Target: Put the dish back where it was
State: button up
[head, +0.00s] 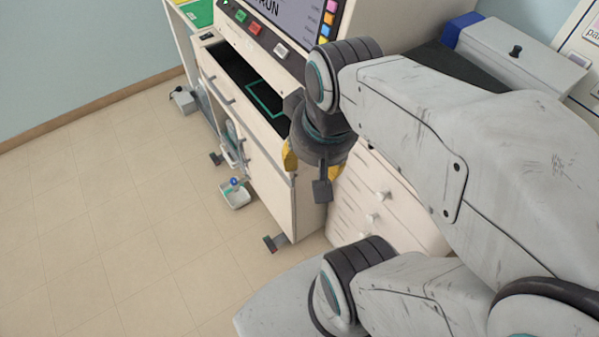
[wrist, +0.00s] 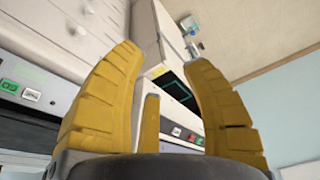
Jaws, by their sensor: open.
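A small white tray (head: 236,197), the only dish-like thing I can make out, sits low beside the cabinet, at or near the floor, with a blue-topped item in it. I cannot tell for sure that it is the dish. A teal square outline (head: 264,99) lies on the dark recessed top of the cabinet, with nothing seen inside it. It also shows in the wrist view (wrist: 177,90). My gripper (head: 313,170) is above and in front of the cabinet, pointing down. In the wrist view my gripper (wrist: 162,62) has its yellow fingers apart, with nothing between them.
The cream cabinet (head: 268,180) has a control panel (head: 255,28) and screen behind its recess. A chest of drawers (head: 375,205) stands to its right. A grey box (head: 184,99) lies on the floor at its left. Tiled floor (head: 100,220) is clear on the left.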

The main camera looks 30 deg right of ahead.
jog(key=shift+s+a+f+n+y, duration=0.1)
jog(key=shift+s+a+f+n, duration=0.1)
jog(key=shift+s+a+n, duration=0.25)
jog(key=shift+s+a+f+n+y, duration=0.1)
jog(key=shift+s+a+f+n, duration=0.15)
jog(key=shift+a+n, duration=0.4)
jog(key=shift+s+a+f+n+y, duration=0.1)
jog(key=shift+s+a+f+n, duration=0.15)
jog(key=shift+a+n, duration=0.3)
jog(key=shift+d, duration=0.1)
